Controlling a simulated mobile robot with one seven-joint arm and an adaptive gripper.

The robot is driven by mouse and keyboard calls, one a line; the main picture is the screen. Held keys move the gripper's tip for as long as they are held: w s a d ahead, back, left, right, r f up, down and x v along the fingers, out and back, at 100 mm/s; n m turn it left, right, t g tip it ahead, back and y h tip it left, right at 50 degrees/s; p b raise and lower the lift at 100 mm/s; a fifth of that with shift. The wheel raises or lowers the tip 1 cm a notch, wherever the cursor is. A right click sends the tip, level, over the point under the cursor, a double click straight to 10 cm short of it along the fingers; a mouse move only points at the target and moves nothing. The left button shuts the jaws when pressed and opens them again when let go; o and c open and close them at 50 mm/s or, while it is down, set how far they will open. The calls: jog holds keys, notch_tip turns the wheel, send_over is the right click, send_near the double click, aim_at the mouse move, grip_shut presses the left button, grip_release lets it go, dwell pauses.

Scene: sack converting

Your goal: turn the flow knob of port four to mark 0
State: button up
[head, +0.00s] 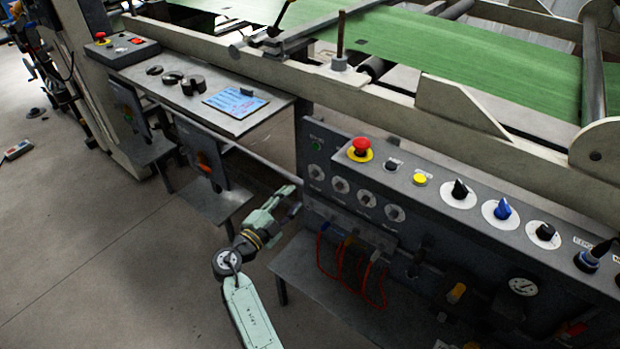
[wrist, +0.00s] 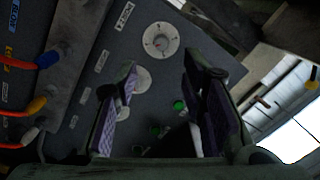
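My gripper (head: 294,198) is in front of the panel's left end. In the wrist view my gripper (wrist: 161,62) is open and empty, its purple-padded fingers apart. One pale knob (wrist: 160,40) shows beyond the fingertips; another (wrist: 143,78) is partly hidden by the left finger.
A green lamp (head: 317,146) is above the left knob. Red hoses (head: 340,262) hang below the row. A red emergency button (head: 361,147), a yellow button (head: 420,179) and rotary switches sit on the console top. A grey shelf (head: 325,298) juts out below.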

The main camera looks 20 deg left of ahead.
aim_at(312, 177)
jog(key=p+x, duration=0.3)
jog(key=x, duration=0.6)
jog(key=shift+w, duration=0.4)
jog(key=shift+c, duration=0.5)
grip_shut()
